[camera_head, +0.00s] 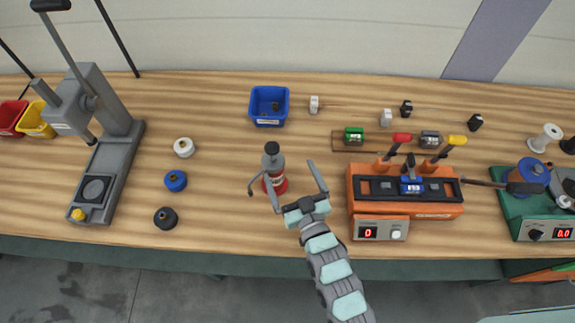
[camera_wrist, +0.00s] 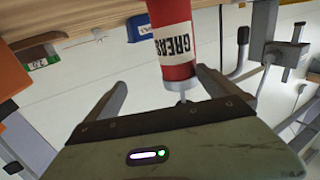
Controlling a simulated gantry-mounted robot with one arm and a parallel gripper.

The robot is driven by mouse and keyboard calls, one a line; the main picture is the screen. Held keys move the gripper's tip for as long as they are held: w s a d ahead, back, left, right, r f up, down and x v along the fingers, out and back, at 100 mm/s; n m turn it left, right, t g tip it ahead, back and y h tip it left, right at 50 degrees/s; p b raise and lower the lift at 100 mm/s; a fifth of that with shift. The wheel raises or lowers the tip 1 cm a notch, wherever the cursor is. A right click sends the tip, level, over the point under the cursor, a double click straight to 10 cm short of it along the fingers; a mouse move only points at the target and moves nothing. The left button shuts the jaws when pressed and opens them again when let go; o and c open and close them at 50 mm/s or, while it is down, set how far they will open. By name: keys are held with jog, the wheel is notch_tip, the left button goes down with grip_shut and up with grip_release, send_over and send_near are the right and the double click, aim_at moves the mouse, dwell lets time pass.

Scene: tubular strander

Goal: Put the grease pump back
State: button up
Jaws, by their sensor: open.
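The grease pump (camera_head: 274,177) is a red cylinder with a grey upper part, a black top and a thin dark hose at its left. It stands upright on the wooden bench, near the middle. My gripper (camera_head: 290,170) is open, with one finger overlapping the pump in the head view and the other to its right. In the wrist view, the red pump body (camera_wrist: 174,40) with its "GREASE" label shows beyond my open gripper (camera_wrist: 161,78), nearer the right finger. I cannot tell whether a finger touches it.
An orange device (camera_head: 405,202) with red and yellow levers stands close to the right. A blue bin (camera_head: 269,104) is behind the pump. White, blue and black spools (camera_head: 176,181) lie left, before a grey press (camera_head: 105,165). A green device (camera_head: 540,212) is far right.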

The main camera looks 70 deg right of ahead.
jog(key=p+v, duration=0.1)
jog(key=v, duration=0.6)
jog(key=shift+s+a+p, duration=0.2)
jog(key=shift+a+p, duration=0.1)
jog(key=shift+a, duration=0.05)
